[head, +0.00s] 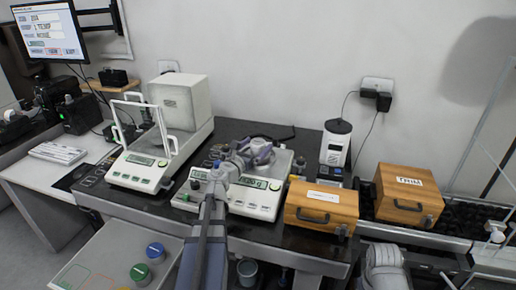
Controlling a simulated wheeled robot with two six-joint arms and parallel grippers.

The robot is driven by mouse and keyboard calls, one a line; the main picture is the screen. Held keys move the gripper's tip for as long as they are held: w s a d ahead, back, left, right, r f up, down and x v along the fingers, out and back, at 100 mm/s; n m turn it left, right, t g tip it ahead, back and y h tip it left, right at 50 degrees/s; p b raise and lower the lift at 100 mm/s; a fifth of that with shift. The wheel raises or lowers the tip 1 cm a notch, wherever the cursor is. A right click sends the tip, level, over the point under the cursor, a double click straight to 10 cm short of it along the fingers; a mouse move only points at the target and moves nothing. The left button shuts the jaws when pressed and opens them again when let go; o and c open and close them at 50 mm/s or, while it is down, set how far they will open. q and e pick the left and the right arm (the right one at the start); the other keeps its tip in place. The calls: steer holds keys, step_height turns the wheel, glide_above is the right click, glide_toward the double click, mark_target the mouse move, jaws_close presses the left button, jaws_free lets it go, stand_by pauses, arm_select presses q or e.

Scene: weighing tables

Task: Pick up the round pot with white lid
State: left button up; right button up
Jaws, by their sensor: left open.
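My left gripper (262,150) is open above the pan of the middle scale (265,196). I cannot make out a pot between its fingers, and the gripper and arm hide part of the pan. No round pot with a white lid shows clearly. Two round pots, one with a blue lid (155,251) and one with a green lid (140,273), stand on the grey surface at the lower left. A greyish round container (247,269) shows low down, right of my left arm; its lid is unclear. My right gripper is not in view.
A balance with an open glass shield (143,165) stands left of the middle scale. Two wooden boxes (322,205) (407,195) and a white device with a dark top (336,146) stand to the right. A keyboard (57,152) lies at the far left.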

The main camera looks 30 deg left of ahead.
mark_target(261, 140)
arm_select(q)
steer(key=w, duration=0.4)
steer(key=shift+w+a+r, duration=0.1)
steer(key=shift+w+a, duration=0.05)
steer(key=shift+w, duration=0.05)
steer(key=shift+s, duration=0.1)
steer(key=c, duration=1.4)
step_height(261, 140, up, 10)
steer(key=p, duration=1)
